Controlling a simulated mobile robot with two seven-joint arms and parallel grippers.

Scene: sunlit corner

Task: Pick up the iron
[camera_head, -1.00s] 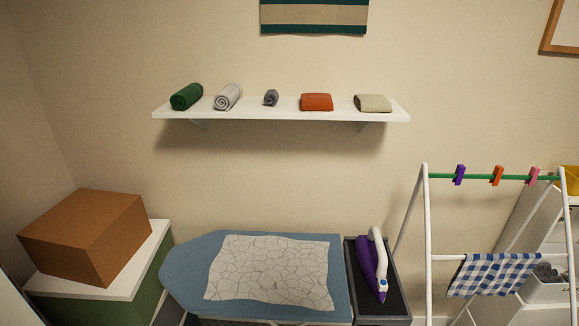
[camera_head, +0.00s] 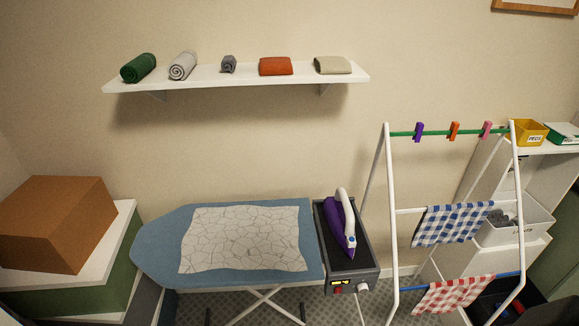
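The iron (camera_head: 340,222) is purple with a white handle. It stands on a dark grey station (camera_head: 368,262) with a small lit display and knobs on its front. The station sits at the right end of the blue ironing board (camera_head: 165,247). Nothing touches the iron from above, and its handle is in plain sight. Neither of my grippers is in view.
A white cloth with a crackle pattern (camera_head: 245,240) lies on the board. A white drying rack (camera_head: 389,220) with checked cloths stands close to the right of the iron. A brown box (camera_head: 55,222) is at left. A wall shelf (camera_head: 200,82) holds rolled and folded towels.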

